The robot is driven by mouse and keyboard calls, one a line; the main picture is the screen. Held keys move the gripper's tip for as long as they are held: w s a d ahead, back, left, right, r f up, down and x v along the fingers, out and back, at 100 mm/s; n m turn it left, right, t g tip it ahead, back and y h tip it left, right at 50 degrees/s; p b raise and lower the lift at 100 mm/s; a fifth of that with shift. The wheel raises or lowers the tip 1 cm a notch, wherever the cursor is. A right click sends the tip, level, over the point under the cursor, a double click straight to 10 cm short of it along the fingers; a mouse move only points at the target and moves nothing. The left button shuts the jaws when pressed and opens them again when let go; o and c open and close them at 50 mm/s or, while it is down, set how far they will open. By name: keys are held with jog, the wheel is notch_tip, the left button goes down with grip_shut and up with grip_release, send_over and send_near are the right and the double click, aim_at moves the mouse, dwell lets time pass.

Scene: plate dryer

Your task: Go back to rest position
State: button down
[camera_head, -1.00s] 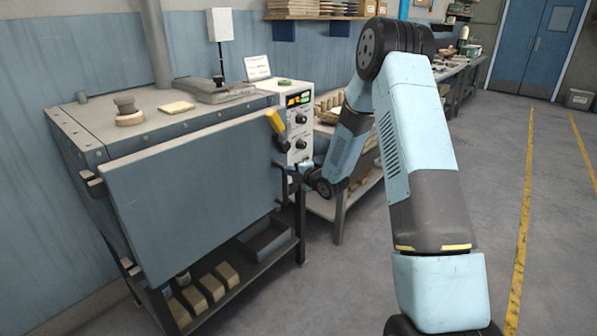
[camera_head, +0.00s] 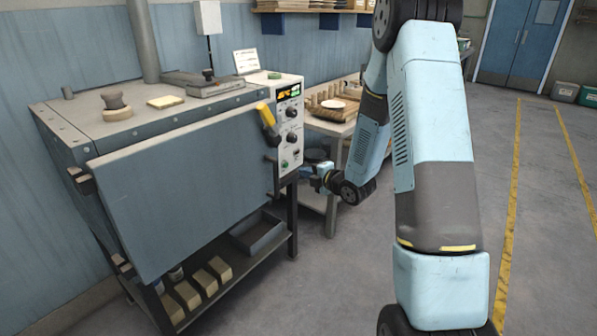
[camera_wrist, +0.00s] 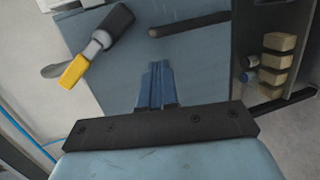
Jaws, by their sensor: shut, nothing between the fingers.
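My gripper (camera_wrist: 157,85) is shut and empty in the wrist view, its blue fingers together in front of the blue-grey dryer door (camera_wrist: 190,65). In the head view my gripper (camera_head: 318,178) is small, just right of the dryer door (camera_head: 185,190) and below the control panel. The door's handle (camera_head: 268,122), dark with a yellow end, sticks out at its upper right corner; the handle (camera_wrist: 100,40) also shows at the upper left of the wrist view. The gripper is apart from the handle. The door stands tilted against the dryer front and looks closed or nearly so.
The control panel (camera_head: 290,125) is right of the door. A bench with a wooden rack (camera_head: 325,108) and a pale plate stands behind my arm. Wooden blocks (camera_head: 200,285) and a dark tray (camera_head: 258,232) lie on the lower shelf. The floor to the right is free.

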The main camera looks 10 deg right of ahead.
jog(key=s+d+r+m+g+h, duration=0.1)
jog(key=s+d+r+m+h, duration=0.25)
jog(key=s+r+m, duration=0.4)
jog(key=s+d+r+m+g+h, duration=0.25)
jog(key=s+r+m+h, duration=0.2)
jog(key=r, duration=0.65)
jog(key=s+a+r+m+g, duration=0.1)
jog(key=s+m, duration=0.5)
jog(key=s, duration=0.7)
jog(key=s+a+r+m+g, duration=0.1)
jog(key=s+r+m+g, duration=0.2)
jog(key=s, duration=1)
notch_tip(320, 180, up, 2)
jog(key=m, duration=0.3)
jog(key=shift+s+r, duration=0.15)
jog(key=shift+s, duration=0.1)
jog(key=shift+s, duration=0.1)
